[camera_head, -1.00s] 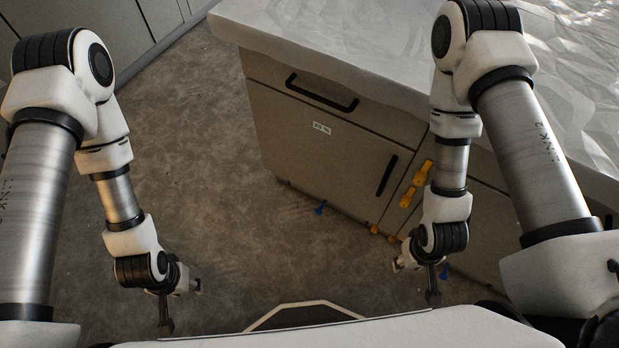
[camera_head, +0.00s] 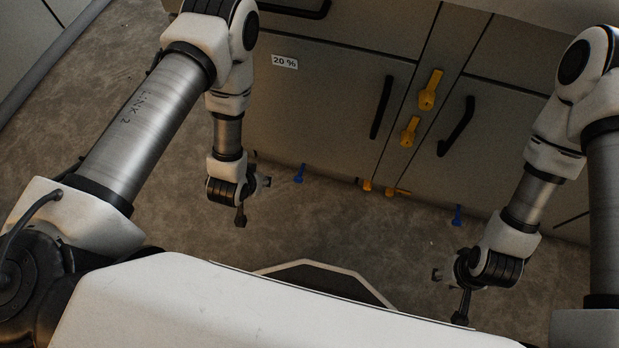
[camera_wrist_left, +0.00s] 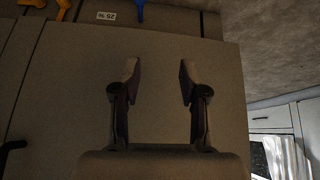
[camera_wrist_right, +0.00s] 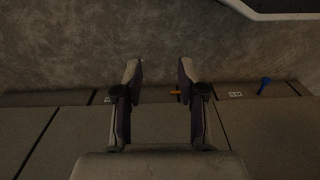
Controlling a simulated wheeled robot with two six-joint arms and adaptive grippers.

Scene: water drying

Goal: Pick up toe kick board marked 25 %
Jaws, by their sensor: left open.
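The toe kick board marked 25 % (camera_wrist_left: 85,17) shows at the top edge of the left wrist view as a dark strip below the cabinet door, with a small white label on it. In the head view I cannot make it out under the cabinet. My left gripper (camera_head: 241,218) is open and empty in front of the cabinet; its fingers (camera_wrist_left: 158,80) show apart in the left wrist view. My right gripper (camera_head: 460,318) hangs low at the right; its fingers (camera_wrist_right: 160,80) are apart and empty in the right wrist view, where small labels are too small to read.
A cabinet door (camera_head: 320,110) labelled 20 % has a black handle (camera_head: 381,107). Yellow pieces (camera_head: 428,90) sit between the doors. Blue pieces (camera_head: 299,173) and more yellow ones (camera_head: 367,185) show along the cabinet's bottom edge. Bare floor (camera_head: 330,225) lies before it.

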